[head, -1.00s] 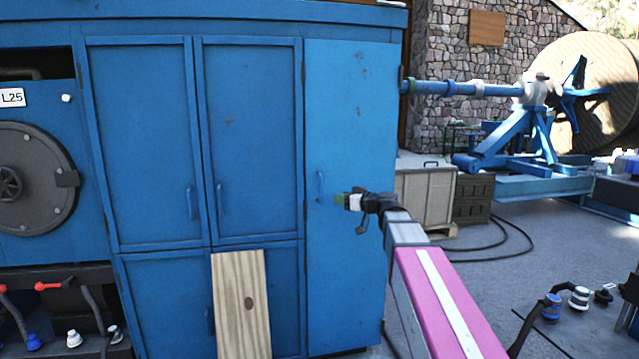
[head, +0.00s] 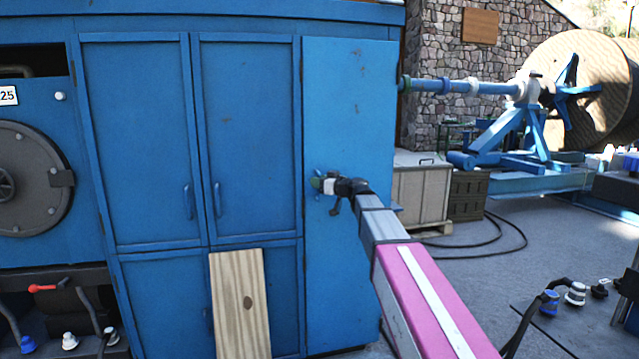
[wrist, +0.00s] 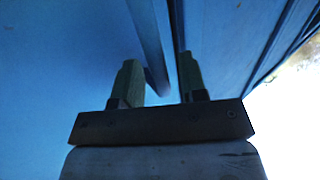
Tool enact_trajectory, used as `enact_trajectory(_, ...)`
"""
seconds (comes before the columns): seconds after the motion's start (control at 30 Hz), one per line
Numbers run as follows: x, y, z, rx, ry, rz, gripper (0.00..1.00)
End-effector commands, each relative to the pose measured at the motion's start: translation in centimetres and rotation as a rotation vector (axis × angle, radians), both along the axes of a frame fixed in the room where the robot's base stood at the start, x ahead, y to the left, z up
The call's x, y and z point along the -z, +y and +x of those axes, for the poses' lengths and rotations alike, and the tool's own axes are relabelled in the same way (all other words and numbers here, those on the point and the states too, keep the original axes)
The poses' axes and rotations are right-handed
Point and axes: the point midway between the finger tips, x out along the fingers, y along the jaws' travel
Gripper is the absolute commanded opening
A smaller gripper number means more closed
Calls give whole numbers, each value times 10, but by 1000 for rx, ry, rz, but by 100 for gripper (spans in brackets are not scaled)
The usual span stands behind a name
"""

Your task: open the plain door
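The plain door (head: 348,110) is the flat blue door at the right end of the blue cabinet, and it looks closed. My gripper (head: 317,184) is at the door's left side, in front of its handle, which it mostly hides in the head view. In the wrist view my gripper (wrist: 158,80) has its two green fingers apart. A blue bar, which looks like the door handle (wrist: 148,45), runs between them. I cannot tell whether either finger touches it.
Two framed doors with handles stand left of the plain door. A wooden board (head: 240,305) leans against the lower doors. A pale crate (head: 421,195) stands right of the cabinet, with black cable (head: 505,225) on the floor. The grey floor in between is partly open.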

Motion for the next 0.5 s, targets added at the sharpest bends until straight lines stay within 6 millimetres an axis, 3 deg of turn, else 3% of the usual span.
enact_trajectory(0.3, 0, 2, 2, 0, 0, 0, 39)
enact_trajectory(0.33, 0, 2, 2, 0, 0, 0, 36)
enact_trajectory(0.43, 0, 2, 2, 0, 0, 0, 3)
enact_trajectory(0.5, 0, 2, 2, 0, 0, 0, 0)
